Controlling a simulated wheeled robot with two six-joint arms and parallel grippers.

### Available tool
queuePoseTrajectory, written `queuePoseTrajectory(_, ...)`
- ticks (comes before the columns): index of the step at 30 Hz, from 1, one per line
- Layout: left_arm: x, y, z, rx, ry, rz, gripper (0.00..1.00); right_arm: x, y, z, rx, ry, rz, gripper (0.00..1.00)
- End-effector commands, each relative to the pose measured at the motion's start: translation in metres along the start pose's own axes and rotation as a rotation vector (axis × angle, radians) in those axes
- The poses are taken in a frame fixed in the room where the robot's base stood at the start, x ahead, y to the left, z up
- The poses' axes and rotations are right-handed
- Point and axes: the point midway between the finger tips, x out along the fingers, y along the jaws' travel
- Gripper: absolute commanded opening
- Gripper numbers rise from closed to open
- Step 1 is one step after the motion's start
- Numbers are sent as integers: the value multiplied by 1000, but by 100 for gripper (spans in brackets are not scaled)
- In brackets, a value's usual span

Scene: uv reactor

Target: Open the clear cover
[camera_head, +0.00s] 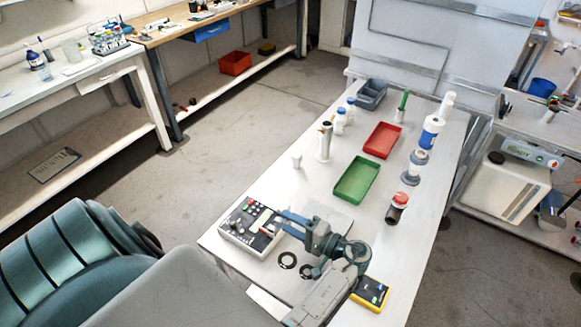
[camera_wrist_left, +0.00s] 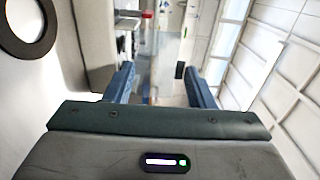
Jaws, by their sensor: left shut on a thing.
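The reactor (camera_head: 250,226) is a white and dark box with red and pale buttons near the table's left edge. My left gripper (camera_head: 284,222) reaches its right side with its blue fingers pointing left. In the left wrist view the fingers (camera_wrist_left: 160,85) stand apart on either side of a faint see-through panel, which looks like the clear cover (camera_wrist_left: 163,50). The gripper is shut on it. The cover's edges are hard to make out in the head view. My right gripper is not in view.
The table's left middle is mostly clear.

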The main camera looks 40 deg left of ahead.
Motion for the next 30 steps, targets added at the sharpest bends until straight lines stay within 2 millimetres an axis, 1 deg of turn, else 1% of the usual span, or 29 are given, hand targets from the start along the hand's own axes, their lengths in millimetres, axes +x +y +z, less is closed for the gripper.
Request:
queuePoseTrajectory(3,-1,2,0,1,-1,-15,27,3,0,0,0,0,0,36)
queuePoseTrajectory(16,-1,2,1,1,-1,-23,27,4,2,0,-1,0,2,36)
queuePoseTrajectory(17,-1,2,1,1,-1,-23,54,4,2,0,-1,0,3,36)
queuePoseTrajectory(18,-1,2,1,1,-1,-23,61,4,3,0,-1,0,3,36)
queuePoseTrajectory(20,-1,2,1,1,-1,-23,72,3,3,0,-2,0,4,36)
queuePoseTrajectory(30,0,1,0,0,-1,-24,72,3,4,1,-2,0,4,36)
